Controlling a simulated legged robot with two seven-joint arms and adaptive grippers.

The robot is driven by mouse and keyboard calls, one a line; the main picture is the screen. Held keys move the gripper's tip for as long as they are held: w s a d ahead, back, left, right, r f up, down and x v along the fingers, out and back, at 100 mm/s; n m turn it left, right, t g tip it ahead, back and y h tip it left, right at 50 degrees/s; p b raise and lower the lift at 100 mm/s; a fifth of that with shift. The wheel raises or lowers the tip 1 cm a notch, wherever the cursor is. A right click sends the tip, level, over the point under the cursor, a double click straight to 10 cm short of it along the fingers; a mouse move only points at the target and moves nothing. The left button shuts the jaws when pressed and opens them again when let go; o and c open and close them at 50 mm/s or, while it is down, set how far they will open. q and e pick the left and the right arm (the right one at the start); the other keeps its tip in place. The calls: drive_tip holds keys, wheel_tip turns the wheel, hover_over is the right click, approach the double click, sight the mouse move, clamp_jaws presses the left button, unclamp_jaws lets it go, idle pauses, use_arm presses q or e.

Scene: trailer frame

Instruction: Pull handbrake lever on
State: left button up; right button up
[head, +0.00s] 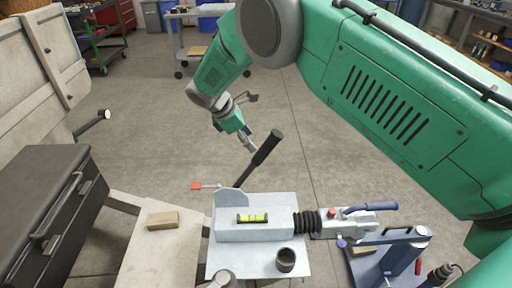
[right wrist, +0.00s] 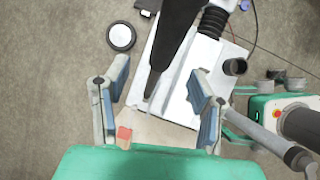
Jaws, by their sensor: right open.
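The handbrake lever (head: 262,153) has a black grip on a dark shaft. In the head view it rises from a grey bracket on the trailer coupling plate and leans up to the right. It also shows in the right wrist view (right wrist: 177,35), with its dark shape reaching down into the space between the fingers. My right gripper (head: 252,121) is open and empty near the upper end of the grip. In the right wrist view its fingers (right wrist: 160,80) stand apart on both sides of the lever; contact is not visible. My left gripper is not in view.
The white coupling plate (head: 257,205) carries a spirit level (head: 252,218) and a black cup (head: 286,260). A black rubber bellows (head: 306,223) leads to the hitch. A wooden block (head: 163,220) and a black toolbox (head: 40,215) are at left.

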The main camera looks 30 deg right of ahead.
drive_tip(key=v, duration=0.6)
drive_tip(key=shift+a, duration=0.2)
drive_tip(key=s+f+m+y, duration=0.45)
drive_tip(key=s+f, duration=1.15)
drive_tip(key=f, duration=0.5)
drive_tip(key=s+d+f+m+t+y, duration=0.1)
drive_tip(key=s+d+m, duration=0.2)
drive_tip(key=s+m, duration=0.6)
drive_tip(key=s, duration=1.6)
drive_tip(key=shift+s, duration=0.2)
